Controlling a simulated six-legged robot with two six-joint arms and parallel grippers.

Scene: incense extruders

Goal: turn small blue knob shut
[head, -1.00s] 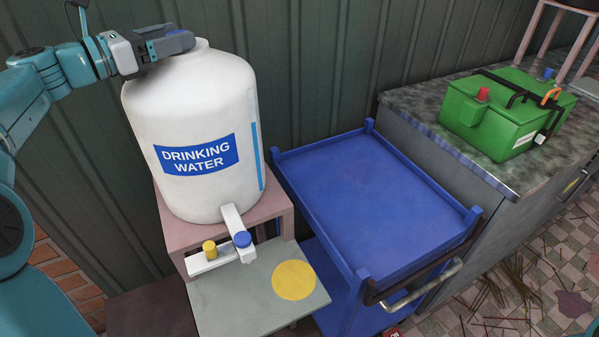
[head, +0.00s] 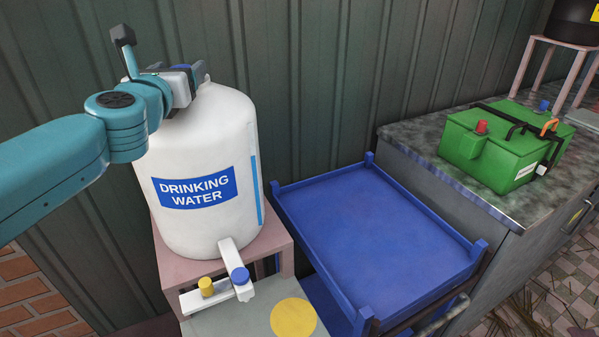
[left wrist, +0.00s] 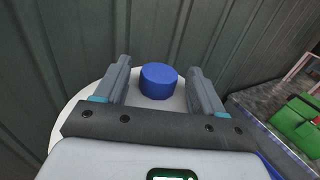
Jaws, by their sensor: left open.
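A white water tank (head: 205,222) labelled "DRINKING WATER" stands on a pink stand. My left gripper (head: 192,76) is at the tank's top, well above the tap. In the left wrist view its fingers are open on either side of a round blue cap (left wrist: 159,82) on the tank's top, with gaps beside it. The head view mostly hides this cap behind the gripper. My right gripper is not in view.
A grey-green board with a yellow disc (head: 293,318) lies below the tap. A blue trolley (head: 375,235) stands to the right. A green box (head: 505,145) with red and blue knobs sits on a grey counter. A ribbed wall (head: 320,90) is close behind the tank.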

